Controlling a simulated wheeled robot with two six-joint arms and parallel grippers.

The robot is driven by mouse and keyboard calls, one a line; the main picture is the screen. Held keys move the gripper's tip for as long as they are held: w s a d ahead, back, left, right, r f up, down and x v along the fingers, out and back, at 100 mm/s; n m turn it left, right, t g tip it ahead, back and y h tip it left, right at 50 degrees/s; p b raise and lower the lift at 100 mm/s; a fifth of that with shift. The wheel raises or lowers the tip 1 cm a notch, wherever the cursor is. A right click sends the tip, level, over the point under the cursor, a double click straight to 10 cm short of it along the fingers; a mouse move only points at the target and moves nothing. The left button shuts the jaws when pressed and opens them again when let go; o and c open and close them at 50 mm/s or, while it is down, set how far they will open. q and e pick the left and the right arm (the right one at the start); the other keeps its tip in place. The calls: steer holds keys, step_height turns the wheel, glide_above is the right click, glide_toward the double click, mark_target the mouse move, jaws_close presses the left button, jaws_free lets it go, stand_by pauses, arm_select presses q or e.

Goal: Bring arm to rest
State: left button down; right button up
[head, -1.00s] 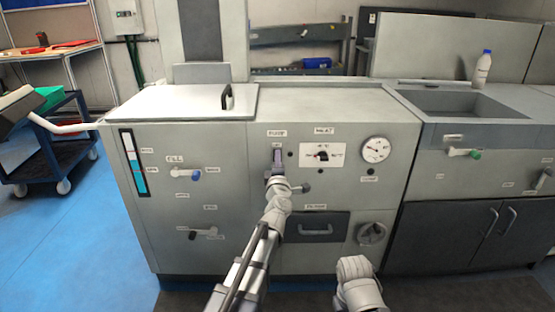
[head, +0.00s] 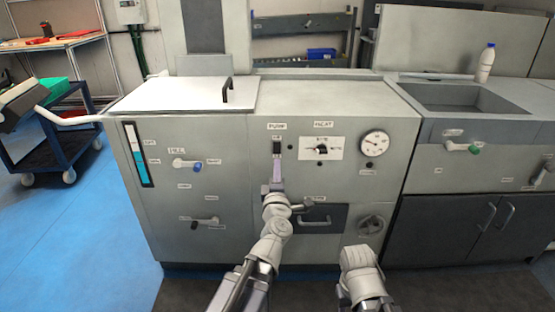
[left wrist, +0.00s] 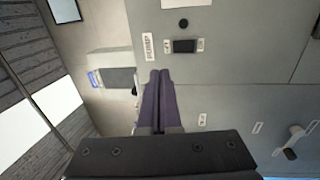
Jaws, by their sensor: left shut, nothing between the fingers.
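My left gripper (head: 276,167) is in front of the machine's grey front panel (head: 235,190), just below the black pump switch (head: 277,147). Its two purple fingers are shut together with nothing between them. In the left wrist view the closed fingers (left wrist: 158,78) point toward the panel, and the pump switch (left wrist: 185,46) is clear of their tips. My right arm (head: 360,270) shows only as a pale link at the bottom right of centre. Its gripper is not visible.
The panel carries the heat knob (head: 321,149), a round gauge (head: 374,144), a blue-tipped fill lever (head: 187,164) and a dark drawer (head: 315,219). A sink (head: 462,97) with a white bottle (head: 486,63) is at right. A blue cart (head: 62,150) stands left on open floor.

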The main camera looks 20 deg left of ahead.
arm_select(q)
steer(key=shift+s+d, duration=0.15)
steer(key=shift+s, duration=0.2)
